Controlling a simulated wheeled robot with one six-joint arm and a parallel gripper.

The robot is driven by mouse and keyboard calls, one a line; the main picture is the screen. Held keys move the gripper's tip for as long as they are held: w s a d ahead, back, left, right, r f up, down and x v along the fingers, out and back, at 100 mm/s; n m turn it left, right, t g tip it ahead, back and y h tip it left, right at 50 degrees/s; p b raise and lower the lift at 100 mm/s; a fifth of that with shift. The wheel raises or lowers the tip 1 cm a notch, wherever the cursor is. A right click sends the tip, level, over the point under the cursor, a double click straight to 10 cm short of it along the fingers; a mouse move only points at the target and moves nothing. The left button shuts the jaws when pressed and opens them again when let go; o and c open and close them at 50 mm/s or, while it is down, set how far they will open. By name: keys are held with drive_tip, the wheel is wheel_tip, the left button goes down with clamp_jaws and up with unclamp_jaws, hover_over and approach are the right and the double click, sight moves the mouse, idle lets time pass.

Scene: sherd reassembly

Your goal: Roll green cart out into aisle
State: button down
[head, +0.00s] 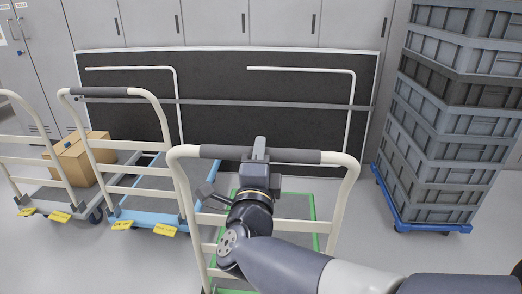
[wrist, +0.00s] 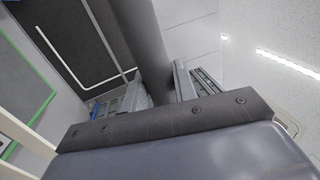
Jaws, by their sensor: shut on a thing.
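The green cart (head: 314,212) stands in front of me. It has a green-edged deck and a cream tube handle frame with a dark grey grip sleeve (head: 300,156) across the top. My gripper (head: 260,150) is shut on the middle of that sleeve. In the wrist view the sleeve (wrist: 150,42) runs down to the gripper, and the cart's green edge (wrist: 22,137) shows at the left. My arm hides much of the cart's right side and deck.
A blue cart (head: 150,217) with yellow tags stands close on the left, beyond it a grey cart (head: 45,200) holding a cardboard box (head: 80,160). Dark panels (head: 225,122) lean behind against grey lockers (head: 215,22). Stacked grey crates (head: 445,130) on a blue dolly (head: 400,222) stand right, with bare floor between.

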drive_tip(key=shift+s, duration=0.1)
drive_tip(key=c, duration=1.1)
unclamp_jaws()
drive_tip(key=shift+c, duration=0.2)
drive_tip(key=s+f+p, duration=0.1)
drive_tip(key=s+f, duration=0.1)
drive_tip(key=s, duration=0.8)
drive_tip(key=shift+s+a, duration=0.2)
drive_tip(key=shift+s, duration=0.05)
drive_tip(key=shift+w+d+r+b, duration=0.15)
drive_tip(key=shift+w+r, duration=0.2)
drive_tip(key=shift+w, duration=1.45)
drive_tip(key=shift+w+r+b, duration=0.15)
drive_tip(key=shift+w+r, duration=0.15)
drive_tip(key=shift+w, duration=1.55)
drive_tip(key=shift+w+d+r+b, duration=0.15)
drive_tip(key=shift+w+r, duration=0.2)
drive_tip(key=shift+w, duration=1.45)
drive_tip(key=shift+s+a, duration=0.1)
drive_tip(key=shift+s, duration=0.05)
